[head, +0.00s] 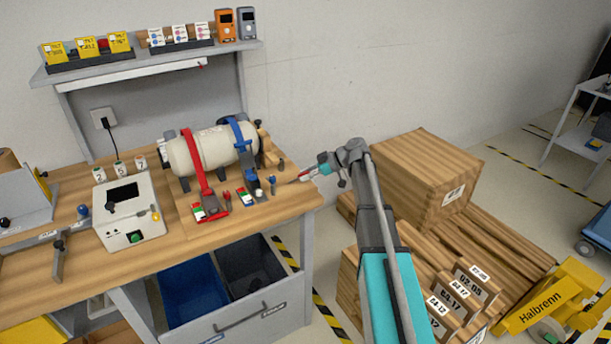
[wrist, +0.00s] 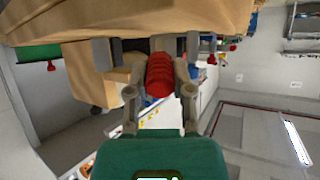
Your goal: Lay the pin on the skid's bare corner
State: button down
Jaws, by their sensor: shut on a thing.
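My gripper (head: 308,174) is just off the right end of the workbench, near the bench edge. In the wrist view my gripper (wrist: 160,85) is shut on a red, ribbed, round piece, which I take for the pin (wrist: 160,72). The pin's far end is hidden there. In the head view only a small red bit of it shows at the jaws. The wooden skid (head: 505,242) lies on the floor at the right, below and apart from my gripper. A big wooden crate stands on it. My arm hides part of the skid's near left side.
The crate (head: 420,180) rises beside my arm. Labelled wooden blocks (head: 452,292) and a yellow Halbrenn pallet truck (head: 550,300) are at the front right. The workbench (head: 255,218) carries a strapped tank (head: 212,150), clamps and a meter box (head: 130,208).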

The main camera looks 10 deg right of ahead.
jog(key=shift+f+b, duration=0.4)
jog(key=shift+b, duration=0.05)
dwell(0.4)
jog(key=shift+c, duration=2.1)
grip_release()
jog(key=shift+r, duration=0.15)
